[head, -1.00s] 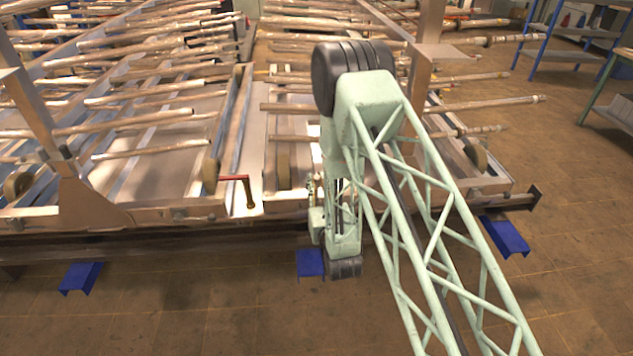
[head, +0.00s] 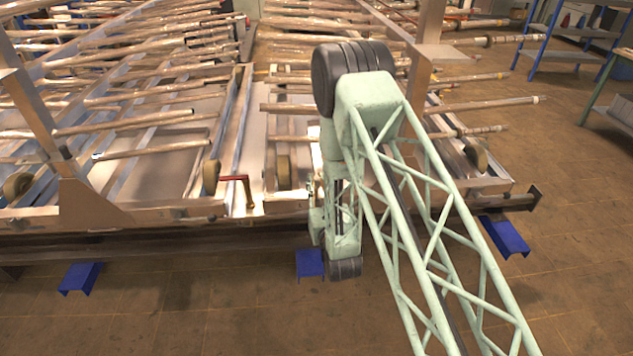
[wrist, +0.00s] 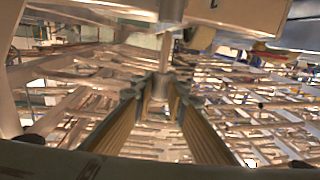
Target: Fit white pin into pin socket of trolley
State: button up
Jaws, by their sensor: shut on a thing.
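My gripper (wrist: 158,94) is shut on a pale, short cylinder (wrist: 161,82), which looks like the white pin, standing upright between the fingertips in the wrist view. A vertical grey metal tube (wrist: 171,10) is just above it; I cannot tell whether it is the pin socket or whether the pin touches it. In the head view my gripper is mostly hidden behind my own arm, at the front edge of the trolley (head: 150,213). The pin and socket cannot be made out there.
Long bare pipes (head: 150,92) lie in layers across the trolley frames. A red crank handle (head: 240,184) is on the front beam. Blue brackets (head: 80,278) stand on the floor along the front. Blue shelving (head: 575,45) is at the back right.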

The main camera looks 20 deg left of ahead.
aim_at(317, 198)
jog(key=shift+f, duration=3.2)
jog(key=o, duration=0.9)
jog(key=shift+o, duration=0.2)
jog(key=v, duration=0.7)
jog(key=shift+s+d, duration=0.15)
jog(key=shift+s, duration=0.05)
dwell(0.5)
